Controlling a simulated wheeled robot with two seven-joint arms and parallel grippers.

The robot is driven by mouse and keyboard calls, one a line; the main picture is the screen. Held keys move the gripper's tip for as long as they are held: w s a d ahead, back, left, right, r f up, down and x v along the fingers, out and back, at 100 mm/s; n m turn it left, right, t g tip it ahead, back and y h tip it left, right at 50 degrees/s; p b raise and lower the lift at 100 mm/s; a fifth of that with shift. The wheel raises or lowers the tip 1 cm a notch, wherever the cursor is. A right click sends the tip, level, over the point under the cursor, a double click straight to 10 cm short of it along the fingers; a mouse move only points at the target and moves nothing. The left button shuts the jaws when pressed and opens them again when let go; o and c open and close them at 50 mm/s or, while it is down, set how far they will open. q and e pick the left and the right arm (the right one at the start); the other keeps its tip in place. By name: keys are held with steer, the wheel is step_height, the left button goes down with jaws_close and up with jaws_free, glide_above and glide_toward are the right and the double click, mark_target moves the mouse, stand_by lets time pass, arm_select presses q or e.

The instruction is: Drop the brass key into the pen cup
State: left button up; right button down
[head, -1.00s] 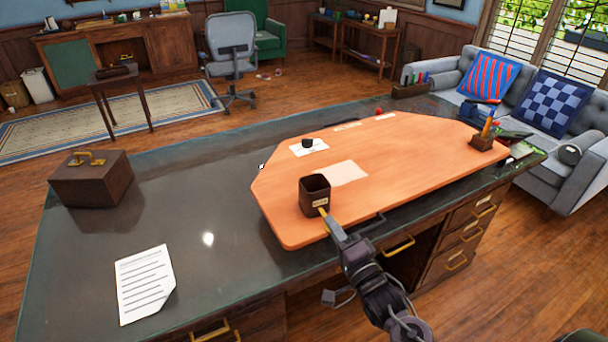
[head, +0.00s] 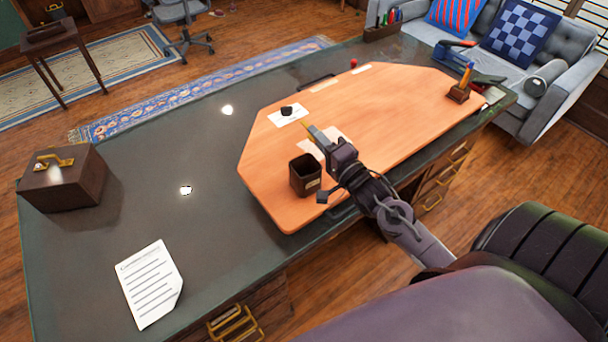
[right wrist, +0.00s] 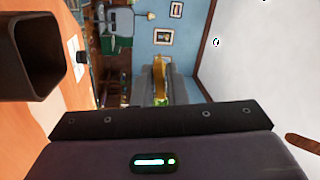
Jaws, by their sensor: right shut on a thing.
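The pen cup (head: 305,178) is a dark brown square cup with a small label, standing upright on the orange desk board. It also shows in the right wrist view (right wrist: 32,55), its open mouth at the left edge, dark inside. My right gripper (head: 320,141) is shut on the brass key (head: 312,131), which sticks out past the fingertips. In the right wrist view the key (right wrist: 160,72) shows upright in the picture between the fingers. The gripper is raised beside the cup, with the key apart from its mouth. My left gripper is not in view.
A black inkwell-like item (head: 287,110) sits on white paper beyond the cup. A pencil holder (head: 459,94) stands at the board's right end. A brown box (head: 64,180) and a printed sheet (head: 150,284) lie on the left of the dark desk (head: 215,232). The desk between is clear.

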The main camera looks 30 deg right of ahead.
step_height(320, 180, down, 5)
steer(key=b, duration=0.4)
steer(key=shift+w, duration=0.1)
steer(key=c, duration=1.4)
jaws_free()
steer(key=shift+w, duration=0.1)
steer(key=shift+o, duration=0.2)
steer(key=s+f+b, duration=0.1)
steer(key=s+b, duration=0.1)
steer(key=s, duration=0.5)
steer(key=shift+s+d, duration=0.25)
steer(key=shift+s, duration=0.15)
